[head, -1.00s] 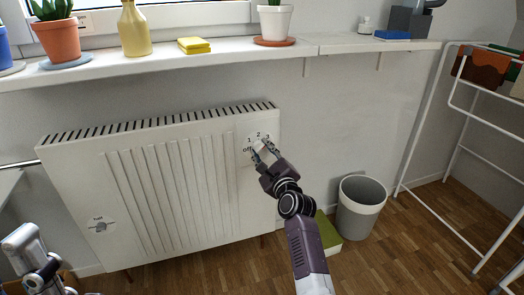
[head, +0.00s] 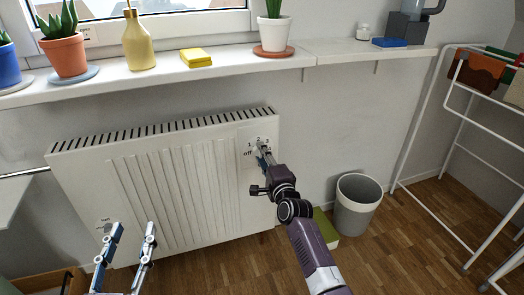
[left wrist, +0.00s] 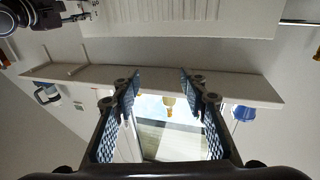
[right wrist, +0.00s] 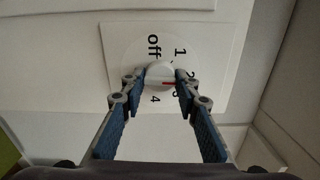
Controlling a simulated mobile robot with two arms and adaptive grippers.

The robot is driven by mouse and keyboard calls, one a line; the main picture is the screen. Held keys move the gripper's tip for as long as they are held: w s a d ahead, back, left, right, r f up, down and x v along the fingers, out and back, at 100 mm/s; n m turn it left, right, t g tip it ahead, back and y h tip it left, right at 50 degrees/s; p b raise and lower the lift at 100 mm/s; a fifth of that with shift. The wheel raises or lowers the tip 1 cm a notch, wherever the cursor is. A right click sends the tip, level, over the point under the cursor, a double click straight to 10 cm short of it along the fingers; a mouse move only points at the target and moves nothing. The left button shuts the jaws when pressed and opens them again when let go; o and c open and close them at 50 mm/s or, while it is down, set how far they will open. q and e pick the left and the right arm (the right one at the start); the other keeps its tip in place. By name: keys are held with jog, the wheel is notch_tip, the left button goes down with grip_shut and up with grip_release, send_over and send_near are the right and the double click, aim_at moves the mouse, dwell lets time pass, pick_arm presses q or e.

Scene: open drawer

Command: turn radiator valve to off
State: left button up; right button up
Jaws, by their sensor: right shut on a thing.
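The white radiator (head: 85,170) stands below the window sill. Its dial plate (head: 253,178) at the upper right carries "off" and numbers. In the right wrist view the white valve knob (right wrist: 158,74) sits in the dial, and its red mark points right, near the 3. "Off" is at the upper left of the knob. My right gripper (head: 264,150) is shut on the knob, with one fingertip on each side in the right wrist view (right wrist: 159,80). My left gripper (head: 132,232) is open and empty in front of the radiator's lower left; its open fingers show in the left wrist view (left wrist: 160,77).
A small labelled control (head: 106,221) is on the radiator's lower left, partly behind my left gripper. A bin (head: 355,207) and drying rack (head: 425,130) stand right.

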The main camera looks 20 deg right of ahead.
pick_arm(q)
jog(key=s+a+f+g+y+p, duration=0.25)
jog(key=s+f+g, duration=0.35)
jog(key=f, duration=0.3)
jog(key=s+a+f+g+y+p, duration=0.1)
jog(key=s+a+f+g+p, duration=0.3)
jog(key=f, duration=0.6)
jog(key=s+a+f+g, duration=0.1)
jog(key=s+g, duration=0.3)
jog(key=s, duration=0.5)
jog(key=shift+s+a+n+g+y, duration=0.15)
jog(key=shift+s+n+g+y, duration=0.05)
jog(key=shift+n+g+y, duration=0.25)
pick_arm(e)
jog(key=shift+a+n, duration=0.1)
jog(key=shift+n, duration=10.1)
jog(key=shift+f, duration=0.1)
jog(key=o, duration=1.2)
jog(key=shift+c, duration=0.2)
